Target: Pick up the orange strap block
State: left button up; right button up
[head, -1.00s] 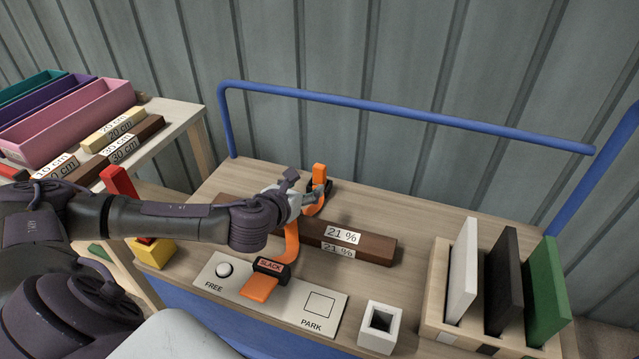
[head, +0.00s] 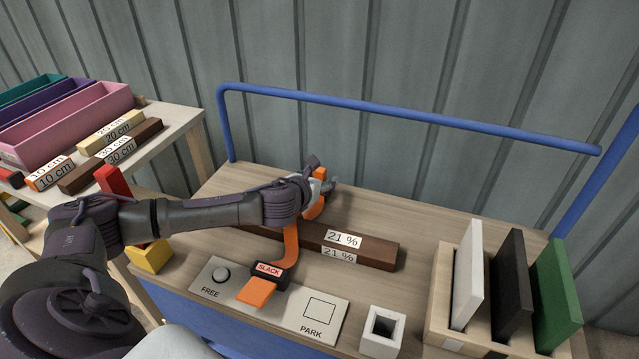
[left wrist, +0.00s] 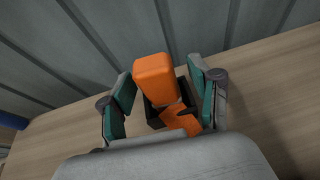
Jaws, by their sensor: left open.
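The orange strap block (left wrist: 156,78) stands upright in a dark holder (left wrist: 152,112) in the left wrist view. An orange strap (head: 292,246) runs over a dark brown bar (head: 375,250) to a black clip (head: 270,272) labelled SLACK, with a flat orange end (head: 256,292) in front. My left gripper (head: 322,184) is at the block. In the left wrist view its open fingers (left wrist: 165,88) stand on either side of the block, with gaps showing. My right gripper is not in view.
A panel (head: 228,292) marked FREE and PARK lies at the bench front. A white hollow block (head: 383,330) and a rack (head: 440,320) of upright plates stand right. A blue rail (head: 400,112) crosses behind. The bench's back right is clear.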

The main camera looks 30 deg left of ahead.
pick_arm(q)
jog(key=c, duration=1.2)
jog(key=shift+r, duration=0.15)
